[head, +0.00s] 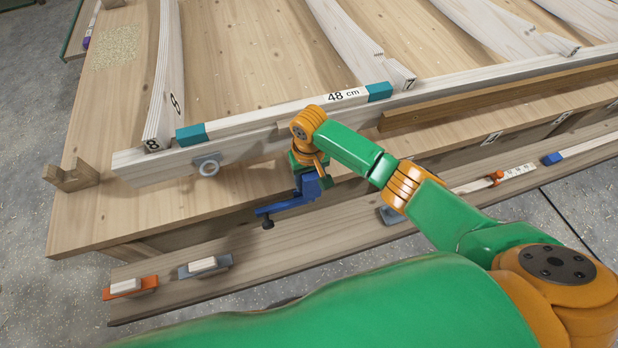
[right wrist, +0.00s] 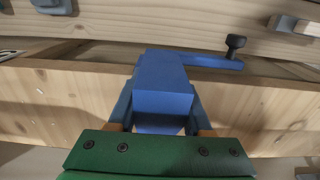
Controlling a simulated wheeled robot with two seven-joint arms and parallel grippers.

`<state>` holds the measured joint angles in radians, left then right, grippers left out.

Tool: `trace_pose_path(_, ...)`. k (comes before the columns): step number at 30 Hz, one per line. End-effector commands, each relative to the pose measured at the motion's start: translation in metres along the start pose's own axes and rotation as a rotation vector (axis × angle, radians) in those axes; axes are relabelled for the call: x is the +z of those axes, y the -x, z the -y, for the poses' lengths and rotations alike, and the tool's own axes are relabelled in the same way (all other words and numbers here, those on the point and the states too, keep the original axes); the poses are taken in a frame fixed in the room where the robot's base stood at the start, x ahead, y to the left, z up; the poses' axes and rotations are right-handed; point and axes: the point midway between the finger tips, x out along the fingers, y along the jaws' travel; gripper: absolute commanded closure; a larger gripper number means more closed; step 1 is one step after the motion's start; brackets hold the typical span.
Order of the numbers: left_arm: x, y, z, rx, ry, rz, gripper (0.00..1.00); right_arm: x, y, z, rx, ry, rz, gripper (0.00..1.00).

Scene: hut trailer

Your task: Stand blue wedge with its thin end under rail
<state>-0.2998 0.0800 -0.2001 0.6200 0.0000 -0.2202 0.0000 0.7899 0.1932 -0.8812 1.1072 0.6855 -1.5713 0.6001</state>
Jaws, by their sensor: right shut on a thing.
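The rail (head: 245,128) is a long pale board along the near edge of the wooden bench, below the ends of the numbered ribs. My right gripper (head: 306,172) is in front of the rail, shut on the blue wedge (head: 290,203). In the right wrist view the gripper (right wrist: 160,128) grips the wedge's thick block (right wrist: 162,85). A thinner blue arm with a black knob sticks out from it to the right. In the head view this arm points left, above the lower plank. The wedge appears apart from the rail. My left gripper is not in view.
A grey bracket with a ring (head: 208,166) sits on the rail. A 48 cm strip with teal ends (head: 290,110) lies along it. The lower plank (head: 250,257) carries orange (head: 145,284) and grey (head: 220,263) pieces. A wooden block (head: 72,178) stands at the bench's left corner.

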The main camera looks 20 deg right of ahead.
Motion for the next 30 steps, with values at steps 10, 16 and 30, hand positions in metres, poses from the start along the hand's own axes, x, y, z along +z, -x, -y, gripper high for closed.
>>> trace_pose_path(10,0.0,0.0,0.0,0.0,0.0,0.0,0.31,0.0,0.0,0.0,0.0,0.001,0.001,0.15)
trace_pose_path(16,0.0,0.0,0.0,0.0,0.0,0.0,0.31,0.001,0.0,0.0,0.0,0.001,0.001,0.15)
trace_pose_path(30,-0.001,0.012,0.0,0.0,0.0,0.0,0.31,0.0,0.07,0.0,-0.001,0.001,0.0,0.15)
